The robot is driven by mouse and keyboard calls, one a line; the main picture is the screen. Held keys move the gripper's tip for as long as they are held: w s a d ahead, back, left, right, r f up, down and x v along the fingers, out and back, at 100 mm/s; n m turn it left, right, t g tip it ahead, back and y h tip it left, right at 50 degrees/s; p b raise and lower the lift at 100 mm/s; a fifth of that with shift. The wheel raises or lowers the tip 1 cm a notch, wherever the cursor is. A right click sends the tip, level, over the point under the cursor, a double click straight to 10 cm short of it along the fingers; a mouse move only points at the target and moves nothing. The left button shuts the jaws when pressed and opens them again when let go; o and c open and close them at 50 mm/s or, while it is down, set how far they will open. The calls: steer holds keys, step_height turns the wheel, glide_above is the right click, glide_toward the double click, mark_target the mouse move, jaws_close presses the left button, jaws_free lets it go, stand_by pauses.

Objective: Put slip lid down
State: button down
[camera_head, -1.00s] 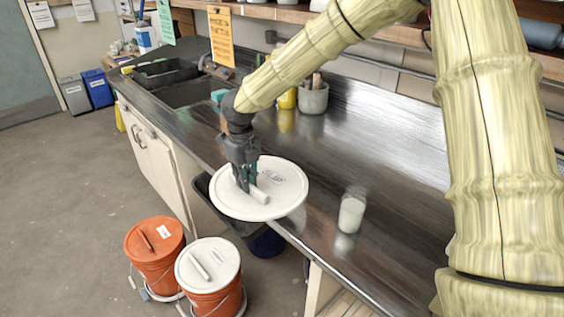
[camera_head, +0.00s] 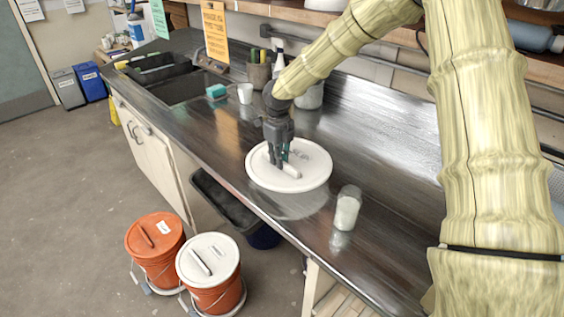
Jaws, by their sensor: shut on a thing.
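The slip lid (camera_head: 312,172) is a round white disc with a raised bar handle and a small dark label. It is over the metal counter (camera_head: 390,210), roughly level. A pale reflection shows below its front edge, and I cannot tell whether the lid touches the counter. My gripper (camera_head: 279,163) points down from above and is shut on the lid's handle. Two buckets stand on the floor at lower left: an orange bucket with an orange lid (camera_head: 155,240) and an orange bucket with a white lid (camera_head: 208,262).
A white cup (camera_head: 347,208) stands on the counter to the right of the lid, near the front edge. A sink (camera_head: 195,88), a teal sponge (camera_head: 216,91) and another white cup (camera_head: 245,93) are further back. A dark bin (camera_head: 226,203) sits below the counter edge.

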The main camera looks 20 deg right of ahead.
steer(key=shift+w+d+f, duration=0.2)
steer(key=shift+w+d, duration=0.2)
steer(key=shift+d, duration=0.1)
steer(key=shift+s+d+f+p, duration=0.1)
steer(key=shift+s+f+p, duration=0.05)
steer(key=shift+f+p, duration=0.75)
steer(key=shift+f, duration=0.85)
steer(key=c, duration=1.5)
jaws_free()
